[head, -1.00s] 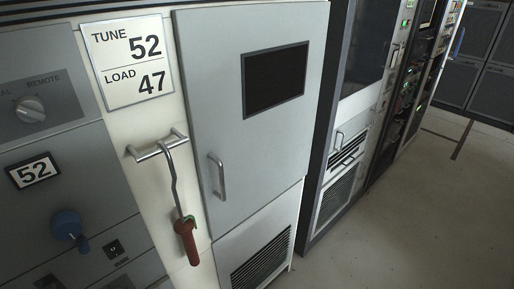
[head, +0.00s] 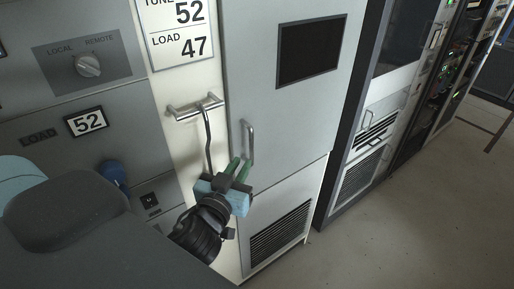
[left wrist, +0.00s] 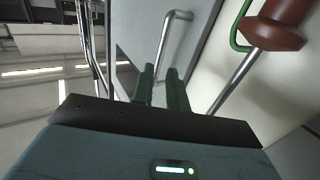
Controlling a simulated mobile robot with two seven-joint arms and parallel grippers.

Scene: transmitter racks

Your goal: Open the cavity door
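The cavity door (head: 290,120) is a light grey cabinet door with a dark window, and it looks shut. Its metal handle (head: 248,142) is a vertical bar near the door's left edge; the handle also shows in the left wrist view (left wrist: 168,38). My left gripper (head: 239,167) is at the handle's lower end. Its two green fingers are a little apart, pointing at the handle (left wrist: 160,82). The bar lines up with the gap between them; I cannot tell whether they touch it. My right gripper is in neither view.
A hooked rod (head: 208,140) hangs from a bar (head: 195,107) left of the door. Its red grip (left wrist: 275,32) is close beside my left gripper in the wrist view. A vent grille (head: 280,230) is below the door. The floor (head: 400,225) to the right is clear.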

